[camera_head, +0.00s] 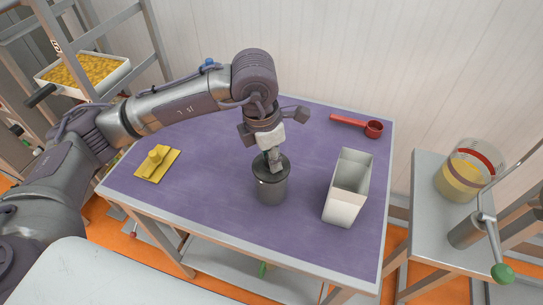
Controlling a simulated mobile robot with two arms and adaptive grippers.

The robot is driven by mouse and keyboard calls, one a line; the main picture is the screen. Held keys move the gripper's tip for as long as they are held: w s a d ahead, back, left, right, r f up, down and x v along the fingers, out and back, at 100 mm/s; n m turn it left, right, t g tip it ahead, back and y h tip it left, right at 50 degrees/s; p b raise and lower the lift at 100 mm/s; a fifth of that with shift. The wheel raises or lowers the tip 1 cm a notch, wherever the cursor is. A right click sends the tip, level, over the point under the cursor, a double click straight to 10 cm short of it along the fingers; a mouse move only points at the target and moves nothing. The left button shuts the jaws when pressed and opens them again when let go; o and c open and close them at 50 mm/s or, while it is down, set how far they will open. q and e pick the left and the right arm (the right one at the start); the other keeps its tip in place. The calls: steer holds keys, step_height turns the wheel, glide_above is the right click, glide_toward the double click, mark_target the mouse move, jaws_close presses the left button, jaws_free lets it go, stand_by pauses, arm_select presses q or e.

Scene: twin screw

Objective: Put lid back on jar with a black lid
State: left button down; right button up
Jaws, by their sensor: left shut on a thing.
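The grey jar (271,192) stands upright near the middle of the purple tabletop. Its black lid (262,172) shows at the top of the jar, level and in line with it. I cannot tell whether the lid is seated or held slightly above the rim. My left gripper (274,161) points down from above and is shut on the lid; the fingers hide the part they grip. My right gripper is not in view.
A white open container (342,211) stands right of the jar. A red scoop (372,129) lies at the back right. A yellow block with a knob (157,164) lies at left. A side table (424,217) at right bears a yellow-filled vessel (462,181) and a cranked device (466,234).

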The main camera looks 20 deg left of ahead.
arm_select(q)
steer(key=shift+b, duration=0.4)
stand_by(0.6)
stand_by(0.3)
steer(key=shift+c, duration=2)
jaws_free()
steer(key=shift+r+p, duration=1.6)
steer(key=shift+r, duration=1.9)
steer(key=shift+c, duration=0.3)
jaws_close()
